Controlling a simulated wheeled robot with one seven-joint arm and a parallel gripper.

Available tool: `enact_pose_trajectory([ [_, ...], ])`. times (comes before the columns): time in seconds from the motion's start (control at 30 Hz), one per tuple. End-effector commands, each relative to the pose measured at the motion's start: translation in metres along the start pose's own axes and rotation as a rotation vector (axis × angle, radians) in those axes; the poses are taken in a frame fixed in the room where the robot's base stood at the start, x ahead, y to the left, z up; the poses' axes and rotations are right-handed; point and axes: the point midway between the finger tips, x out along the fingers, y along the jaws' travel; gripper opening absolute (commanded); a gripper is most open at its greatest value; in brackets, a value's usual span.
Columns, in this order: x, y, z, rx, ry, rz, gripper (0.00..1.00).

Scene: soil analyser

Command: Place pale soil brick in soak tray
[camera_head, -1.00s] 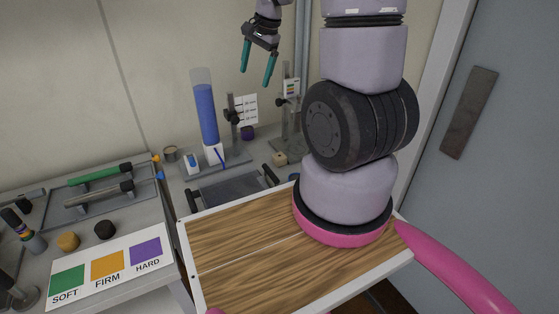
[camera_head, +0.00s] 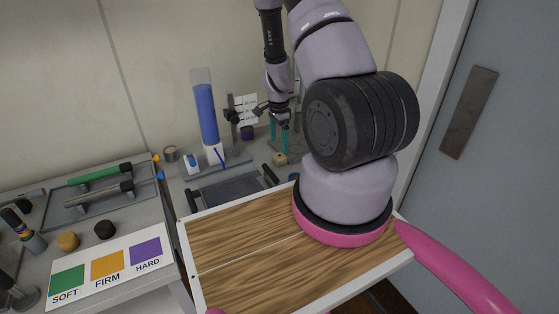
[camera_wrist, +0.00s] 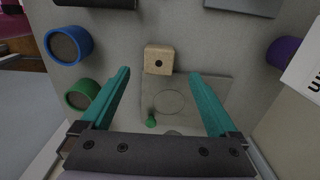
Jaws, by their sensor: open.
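The pale soil brick (camera_head: 280,159) is a small tan cube with a dark round spot on top. It sits on the back counter, right of the grey soak tray (camera_head: 232,188) with black handles. My gripper (camera_head: 279,147) is open, pointing down above the brick. In the wrist view the brick (camera_wrist: 158,59) shows between and slightly beyond the tips of my teal fingers (camera_wrist: 160,74), with space on both sides. I cannot tell the remaining height. The gripper holds nothing.
A stand with a flat plate (camera_wrist: 185,98) is close beside the brick. A blue-filled cylinder (camera_head: 207,115) stands left of it. Blue and green ringed cups (camera_wrist: 70,45) lie left in the wrist view. A purple object (camera_wrist: 285,52) is at right.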

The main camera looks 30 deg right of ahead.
Motion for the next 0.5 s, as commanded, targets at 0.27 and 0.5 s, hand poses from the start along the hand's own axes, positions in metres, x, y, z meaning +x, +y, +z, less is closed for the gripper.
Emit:
enact_pose_trajectory([
  [0.27, 0.026, 0.000, 0.000, -0.001, -0.001, 0.000, 0.95],
  [0.5, 0.061, 0.003, -0.002, -0.001, -0.002, 0.001, 0.95],
])
